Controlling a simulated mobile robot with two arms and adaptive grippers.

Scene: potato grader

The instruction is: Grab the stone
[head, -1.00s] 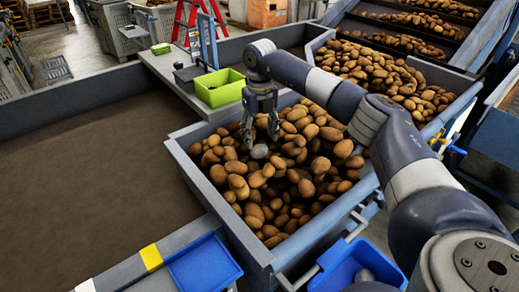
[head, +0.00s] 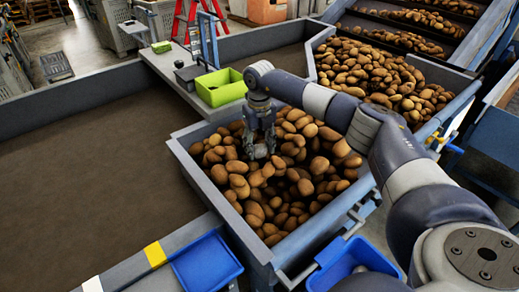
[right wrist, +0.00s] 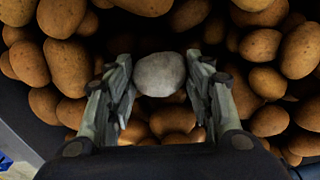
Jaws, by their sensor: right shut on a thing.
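A pale grey, rounded stone (right wrist: 160,74) sits between the two fingers of my right gripper (right wrist: 160,88) in the right wrist view. The fingers are shut on it, one at each side. In the head view the right gripper (head: 260,150) points down into the potatoes, and the stone (head: 260,152) shows only as a small grey patch between the fingers. Brown potatoes (head: 285,195) lie all around and below it in the grey bin (head: 247,237). My left gripper is not in view.
A green box (head: 220,87) stands on the ledge behind the bin. Blue trays (head: 205,264) (head: 350,258) are at the front. More potatoes (head: 375,75) lie in the feed section at the back right. The wide brown belt (head: 90,165) at left is bare.

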